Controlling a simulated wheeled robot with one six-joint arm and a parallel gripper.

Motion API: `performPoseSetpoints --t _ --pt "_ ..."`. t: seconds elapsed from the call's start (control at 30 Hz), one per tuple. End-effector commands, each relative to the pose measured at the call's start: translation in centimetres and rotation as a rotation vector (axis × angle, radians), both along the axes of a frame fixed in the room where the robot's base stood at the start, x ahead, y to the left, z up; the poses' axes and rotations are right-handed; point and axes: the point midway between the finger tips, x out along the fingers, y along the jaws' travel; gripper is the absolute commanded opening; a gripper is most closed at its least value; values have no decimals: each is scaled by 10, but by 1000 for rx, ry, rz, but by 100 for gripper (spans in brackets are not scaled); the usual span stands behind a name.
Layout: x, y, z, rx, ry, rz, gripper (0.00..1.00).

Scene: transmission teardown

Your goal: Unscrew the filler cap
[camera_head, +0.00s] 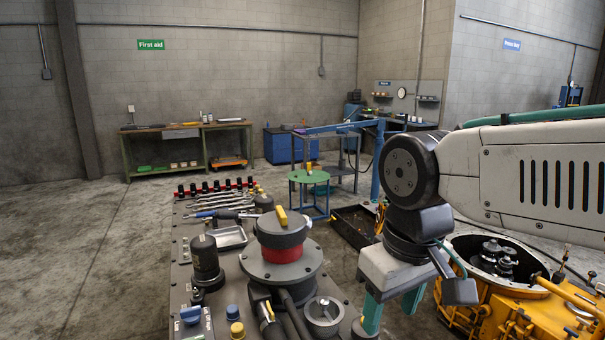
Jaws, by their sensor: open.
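My gripper (392,307) hangs down at the lower right of centre, its two green fingers apart with nothing seen between them. The left finger is over the right edge of the grey bench (185,258). A round grey cap with a raised grip (323,311) lies just left of the gripper, apart from it; it may be the filler cap, but I cannot be sure. A yellow cap (237,330) and a blue cap (232,312) stand further left on the bench. The yellow transmission housing (545,322) is at the lower right, partly hidden by my arm.
A large dark cylinder with a red band and yellow handle (282,236) rises mid-bench. Open floor (85,250) lies left of the bench.

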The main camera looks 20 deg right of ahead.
Motion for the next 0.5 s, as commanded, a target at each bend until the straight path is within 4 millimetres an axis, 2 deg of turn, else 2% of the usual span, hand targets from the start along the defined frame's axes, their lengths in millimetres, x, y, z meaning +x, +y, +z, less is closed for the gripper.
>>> performPoseSetpoints --t 0.17,0.3,0.5 --pt "58 4 37 -17 22 193 55" --pt "119 8 65 -34 40 394 55" --pt "210 14 86 -49 64 680 55"
